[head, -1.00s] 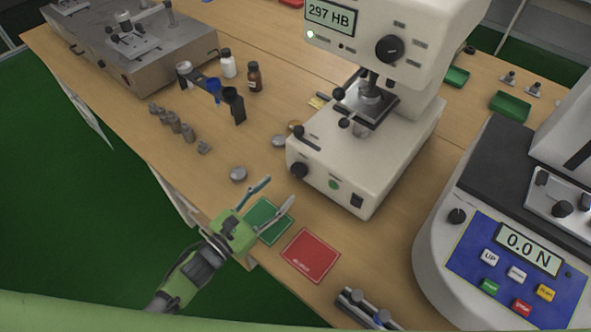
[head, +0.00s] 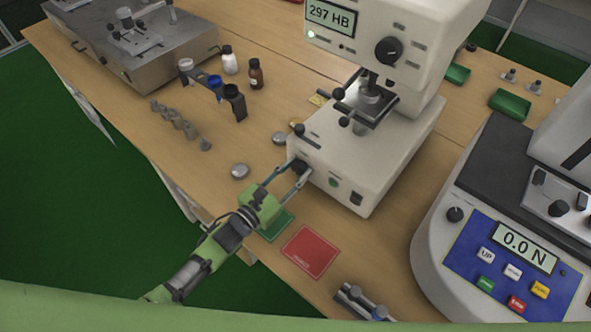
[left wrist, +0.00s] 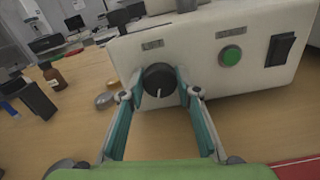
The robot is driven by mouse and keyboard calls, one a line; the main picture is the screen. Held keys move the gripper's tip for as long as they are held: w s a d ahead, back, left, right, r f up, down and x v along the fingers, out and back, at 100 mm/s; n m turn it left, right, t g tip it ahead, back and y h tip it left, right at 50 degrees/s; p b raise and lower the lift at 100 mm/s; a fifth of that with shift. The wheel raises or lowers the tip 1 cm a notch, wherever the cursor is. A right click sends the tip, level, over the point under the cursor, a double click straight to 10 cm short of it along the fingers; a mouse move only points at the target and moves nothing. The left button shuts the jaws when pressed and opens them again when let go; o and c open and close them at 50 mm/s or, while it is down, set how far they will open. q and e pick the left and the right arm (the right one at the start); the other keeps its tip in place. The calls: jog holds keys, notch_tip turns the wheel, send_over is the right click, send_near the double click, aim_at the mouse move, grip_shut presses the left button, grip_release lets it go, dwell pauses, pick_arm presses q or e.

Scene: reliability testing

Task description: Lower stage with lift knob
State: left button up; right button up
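The white hardness tester (head: 375,150) has a black lift knob (head: 298,166) low on its left front; the knob, with a white pointer line, also shows in the left wrist view (left wrist: 160,80). Its dark stage (head: 368,106) sits under the indenter, well above the base. My left gripper (head: 297,168) is at the knob. In the left wrist view its teal fingers (left wrist: 161,88) stand one on either side of the knob, apart; whether they touch it I cannot tell. My right gripper is not in view.
A green mat (head: 277,226) and a red mat (head: 311,252) lie before the tester. A green button (left wrist: 230,54) and black switch (left wrist: 280,49) are right of the knob. Metal discs (head: 240,171) and bottles (head: 255,75) stand left. A force tester (head: 470,215) is at right.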

pick_arm(q)
jog(key=shift+f+n, duration=0.1)
jog(key=shift+n, duration=0.2)
jog(key=shift+c, duration=0.3)
jog(key=n+b, duration=0.1)
jog(key=n, duration=0.1)
jog(key=shift+n, duration=0.3)
jog(key=shift+n+b, duration=0.5)
jog(key=shift+n, duration=1.3)
jog(key=o, duration=1.1)
jog(key=shift+a, duration=0.1)
jog(key=shift+s, duration=0.1)
jog(key=v, duration=1.1)
jog(key=shift+s+a, duration=0.25)
jog(key=shift+s, duration=0.05)
